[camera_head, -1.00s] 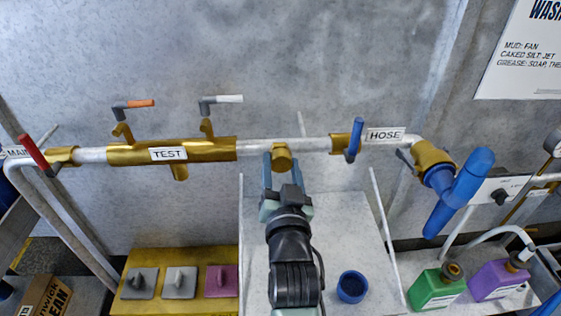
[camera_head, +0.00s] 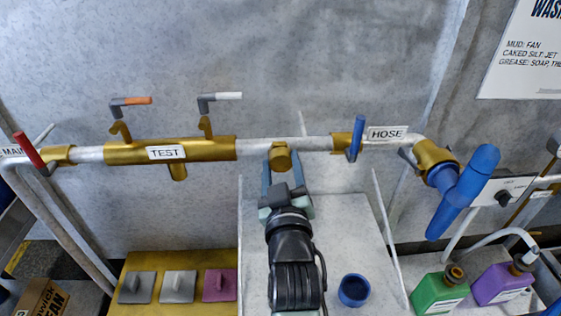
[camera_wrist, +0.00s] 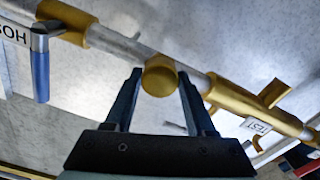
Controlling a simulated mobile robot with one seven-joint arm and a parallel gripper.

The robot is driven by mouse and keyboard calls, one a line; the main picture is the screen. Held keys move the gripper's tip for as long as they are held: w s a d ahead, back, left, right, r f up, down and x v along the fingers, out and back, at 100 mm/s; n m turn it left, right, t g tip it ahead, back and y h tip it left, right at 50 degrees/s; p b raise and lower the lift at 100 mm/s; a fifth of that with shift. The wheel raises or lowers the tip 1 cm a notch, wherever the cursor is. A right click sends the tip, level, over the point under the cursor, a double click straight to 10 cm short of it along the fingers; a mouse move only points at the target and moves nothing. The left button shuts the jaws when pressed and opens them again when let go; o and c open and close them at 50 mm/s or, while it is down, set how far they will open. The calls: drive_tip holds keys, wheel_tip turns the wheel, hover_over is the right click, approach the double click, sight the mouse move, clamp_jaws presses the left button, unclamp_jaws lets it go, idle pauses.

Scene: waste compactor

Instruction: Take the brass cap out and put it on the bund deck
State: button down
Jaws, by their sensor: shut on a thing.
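The brass cap (camera_head: 280,158) is a short round gold stub on the front of the pale pipe, between the TEST block and the HOSE valve. In the wrist view its round end (camera_wrist: 160,78) faces me, still at the pipe. My gripper (camera_head: 280,168) reaches up from below and is shut on the cap, one finger at each side. It also shows in the wrist view (camera_wrist: 160,80). The pale grey deck (camera_head: 335,225) below the pipe, probably the bund deck, is partly hidden by my arm.
A blue cup (camera_head: 354,290) stands on the deck right of my arm. Thin white rails flank the deck. The brass TEST block (camera_head: 205,149) and blue-handled HOSE valve (camera_head: 355,140) flank the cap. Green (camera_head: 437,291) and purple (camera_head: 497,284) bottles stand at right.

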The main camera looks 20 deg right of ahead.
drive_tip(key=shift+d, duration=0.1)
drive_tip(key=n+b, duration=0.1)
drive_tip(key=n, duration=0.4)
idle(0.3)
drive_tip(key=n+b, duration=0.1)
drive_tip(key=n, duration=0.4)
drive_tip(key=shift+n, duration=0.3)
drive_tip(key=shift+c, duration=0.8)
unclamp_jaws()
drive_tip(key=shift+c, duration=0.4)
